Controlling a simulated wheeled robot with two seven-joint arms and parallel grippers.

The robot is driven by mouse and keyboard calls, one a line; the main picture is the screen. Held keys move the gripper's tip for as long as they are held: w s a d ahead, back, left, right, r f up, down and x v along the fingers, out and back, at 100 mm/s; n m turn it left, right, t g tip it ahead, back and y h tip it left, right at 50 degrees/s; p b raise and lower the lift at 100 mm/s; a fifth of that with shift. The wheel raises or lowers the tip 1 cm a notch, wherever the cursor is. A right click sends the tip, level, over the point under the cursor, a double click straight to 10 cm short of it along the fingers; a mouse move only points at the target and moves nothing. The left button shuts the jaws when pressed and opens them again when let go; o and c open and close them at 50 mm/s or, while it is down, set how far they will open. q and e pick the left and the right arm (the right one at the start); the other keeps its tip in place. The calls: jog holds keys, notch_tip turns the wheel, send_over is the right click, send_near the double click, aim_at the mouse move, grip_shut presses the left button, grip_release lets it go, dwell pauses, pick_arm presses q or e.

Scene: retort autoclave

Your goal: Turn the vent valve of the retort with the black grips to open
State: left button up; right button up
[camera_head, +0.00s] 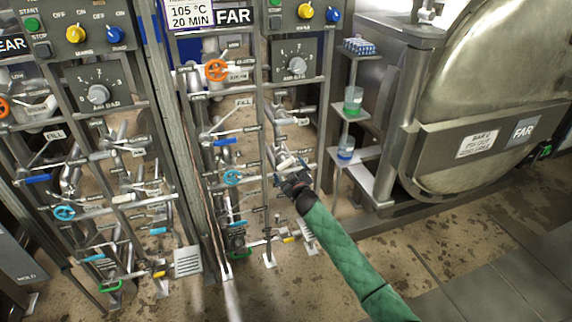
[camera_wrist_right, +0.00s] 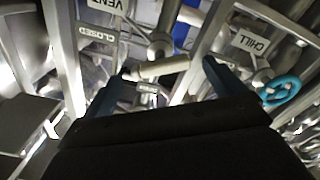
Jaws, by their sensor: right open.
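The vent valve has a cream lever handle (camera_wrist_right: 160,68), seen lying crosswise in the right wrist view beside a VENT label (camera_wrist_right: 105,4) and a CLOSED label (camera_wrist_right: 97,33). The pale lever (camera_head: 288,162) also shows on the FAR panel in the head view. My right gripper (camera_head: 291,181) is just in front of it. In the wrist view the blue fingers of my right gripper (camera_wrist_right: 165,72) are apart, with the lever across the gap between their tips. I cannot tell whether they touch it. My left gripper is not in view.
A teal handwheel (camera_wrist_right: 280,91) by a CHILL label (camera_wrist_right: 243,41) is right of the fingers. Pipes and frame bars crowd the panel. An orange handwheel (camera_head: 216,70) is higher up. The FAR retort (camera_head: 480,135) and a shelf with cups (camera_head: 352,106) stand to the right.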

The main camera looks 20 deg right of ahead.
aim_at(287, 166)
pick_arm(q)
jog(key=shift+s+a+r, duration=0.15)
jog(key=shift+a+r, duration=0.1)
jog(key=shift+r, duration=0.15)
pick_arm(e)
jog(key=shift+w, duration=1.95)
jog(key=c, duration=1)
